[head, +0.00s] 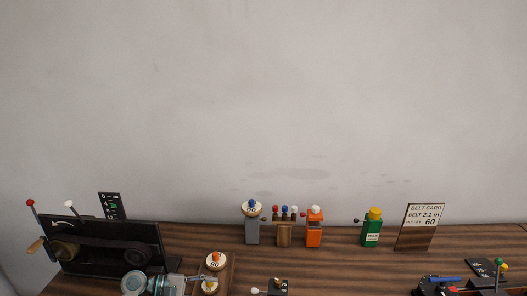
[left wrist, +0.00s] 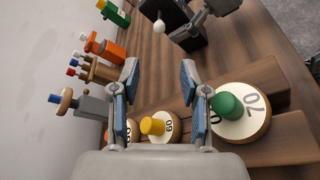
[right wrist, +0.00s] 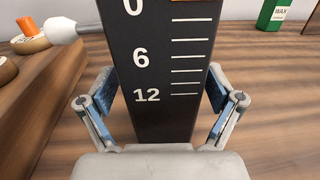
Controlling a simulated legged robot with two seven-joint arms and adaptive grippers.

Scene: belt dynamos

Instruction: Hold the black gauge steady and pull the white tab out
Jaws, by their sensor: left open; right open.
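The black gauge (right wrist: 160,70) is an upright black block with a white scale, filling the middle of the right wrist view. It shows small at the bottom of the head view (head: 279,287) and at the top of the left wrist view (left wrist: 183,28). The white tab (left wrist: 159,27) is a white knob sticking out of its side; it also shows in the right wrist view (right wrist: 57,29). My right gripper (right wrist: 160,100) is open, one finger on each side of the gauge; contact is unclear. My left gripper (left wrist: 160,78) is open and empty, pointing toward the knob but apart from it.
Numbered discs with yellow (left wrist: 152,126) and green (left wrist: 227,106) knobs lie below my left fingers. A black belt machine (head: 100,245) stands left.

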